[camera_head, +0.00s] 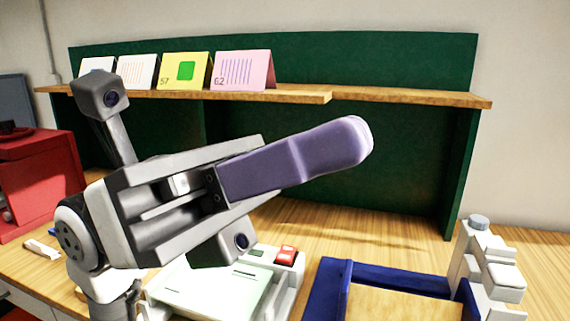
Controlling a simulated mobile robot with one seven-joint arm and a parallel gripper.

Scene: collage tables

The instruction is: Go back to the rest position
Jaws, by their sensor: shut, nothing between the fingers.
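My gripper (360,141) is raised in the middle of the view, above the table, pointing to the right and slightly up. Its long purple fingers lie together, shut, with nothing seen between them. The grey gripper body and wrist extend to the lower left. My gripper hides part of the green back panel and of the table behind it. It appears apart from everything on the table.
Several folded cards, including a yellow one (183,72) and a pink one (243,71), stand on a wooden shelf (420,97). Below are a pale device with a red button (286,255), a blue-edged tray (326,285) and a grey-white device (487,262). A red cabinet (45,180) stands left.

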